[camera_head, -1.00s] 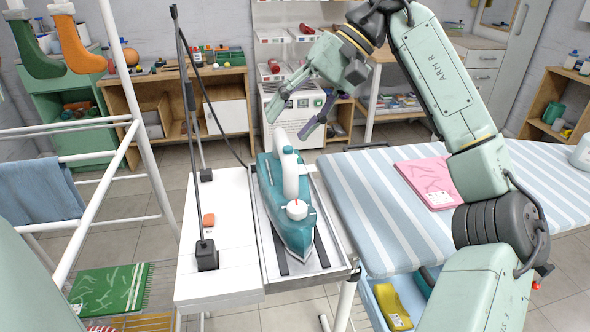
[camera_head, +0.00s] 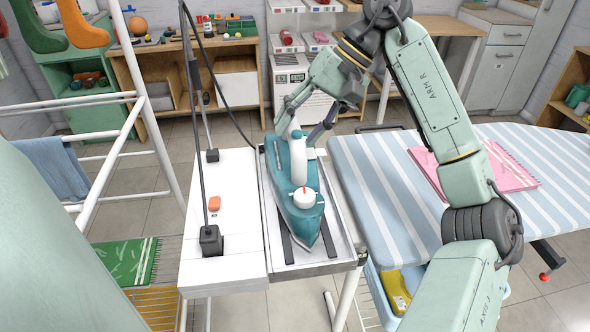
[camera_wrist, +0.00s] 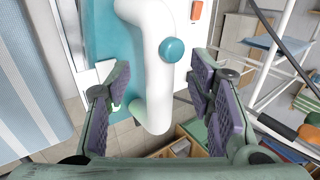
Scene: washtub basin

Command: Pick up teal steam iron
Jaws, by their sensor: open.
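The teal steam iron (camera_head: 297,205) sits in the metal tray (camera_head: 328,258) at the end of the ironing board, with its pointed tip toward my body. Its white handle (camera_head: 298,160) stands up along its top, and a white dial with a red mark is near the front. My gripper (camera_head: 303,125) is at the far end of the iron, low beside the handle's rear end. In the wrist view the white handle (camera_wrist: 158,70) runs between the purple-padded fingers of my gripper (camera_wrist: 160,95). The fingers are apart, with gaps on both sides of the handle.
A striped ironing board (camera_head: 385,190) with a pink folded cloth (camera_head: 480,168) lies to the right. A white side panel (camera_head: 215,265) with an orange switch and upright cord stand is left of the tray. A drying rack (camera_head: 125,130) stands farther left.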

